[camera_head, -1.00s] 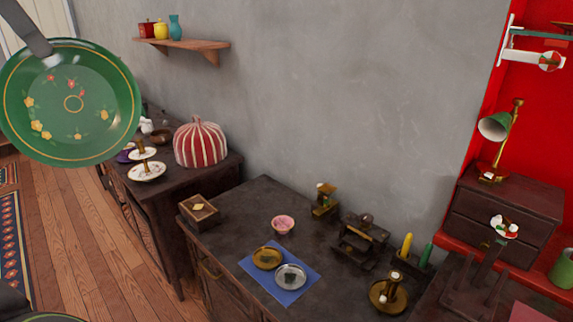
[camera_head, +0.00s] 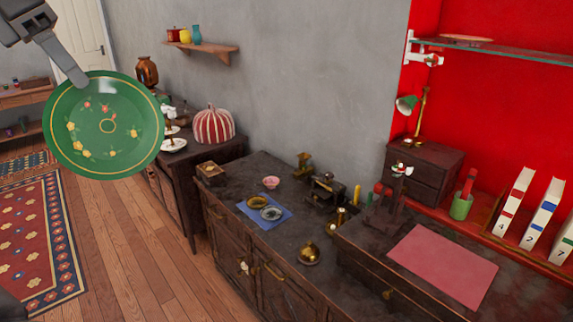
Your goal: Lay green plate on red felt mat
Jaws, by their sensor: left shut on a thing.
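The green plate (camera_head: 104,152) with painted flowers and a gold ring is at the upper left, held up in the air with its face toward the camera. My left gripper (camera_head: 78,80) is shut on its upper rim. The red felt mat (camera_head: 442,264) looks pinkish red and lies flat and bare on the dark cabinet top at the lower right. The plate is far to the left of the mat. My right gripper is not in view.
A blue cloth (camera_head: 283,218) with two small dishes lies on the middle counter, near a pink bowl (camera_head: 271,182) and a brass bell (camera_head: 308,253). Behind the mat stand a green cup (camera_head: 461,207), a small drawer chest (camera_head: 425,168) and numbered white binders (camera_head: 513,202).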

